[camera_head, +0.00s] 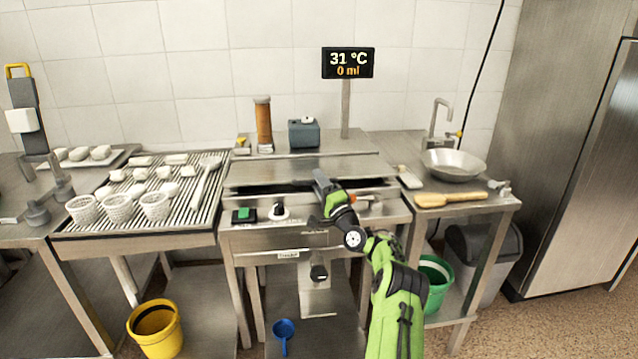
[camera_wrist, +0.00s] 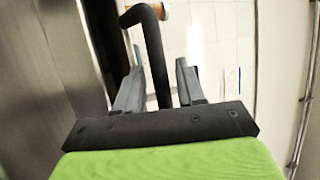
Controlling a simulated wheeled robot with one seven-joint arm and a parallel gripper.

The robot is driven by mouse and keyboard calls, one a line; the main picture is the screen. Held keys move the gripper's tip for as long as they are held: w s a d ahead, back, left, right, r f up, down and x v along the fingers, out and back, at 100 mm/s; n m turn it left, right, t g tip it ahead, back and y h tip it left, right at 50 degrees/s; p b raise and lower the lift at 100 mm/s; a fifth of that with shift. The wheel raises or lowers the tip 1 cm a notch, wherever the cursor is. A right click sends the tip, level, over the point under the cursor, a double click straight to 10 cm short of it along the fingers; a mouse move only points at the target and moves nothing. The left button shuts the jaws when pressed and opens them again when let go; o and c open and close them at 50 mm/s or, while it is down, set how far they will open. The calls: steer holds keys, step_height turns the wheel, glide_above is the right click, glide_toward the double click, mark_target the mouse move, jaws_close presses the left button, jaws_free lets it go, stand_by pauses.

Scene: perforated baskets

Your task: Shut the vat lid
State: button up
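The vat lid (camera_head: 308,172) is a flat steel plate on the vat (camera_head: 290,238) in the middle of the head view. A dark gap shows along its front edge, so it looks raised rather than flush. My gripper (camera_head: 322,184) is at the front edge of the lid, right of the middle. In the wrist view my gripper (camera_wrist: 159,66) has its two fingers apart, on either side of a bent black bar (camera_wrist: 155,45). Narrow gaps show between the bar and both fingers. The bar looks like a handle. Its contact with the lid is hidden.
A green button (camera_head: 244,215) and a knob (camera_head: 279,209) sit on the vat's front panel. A slatted draining table (camera_head: 150,218) with white baskets is at left. A steel bowl (camera_head: 453,164) and wooden paddle (camera_head: 450,199) are at right. A display (camera_head: 348,63) stands behind.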

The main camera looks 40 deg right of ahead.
stand_by(0.3)
steer(key=v, duration=1.5)
steer(key=shift+s+f+p, duration=0.25)
steer(key=shift+s+p, duration=0.1)
steer(key=shift+p, duration=0.1)
steer(key=shift+a, duration=0.1)
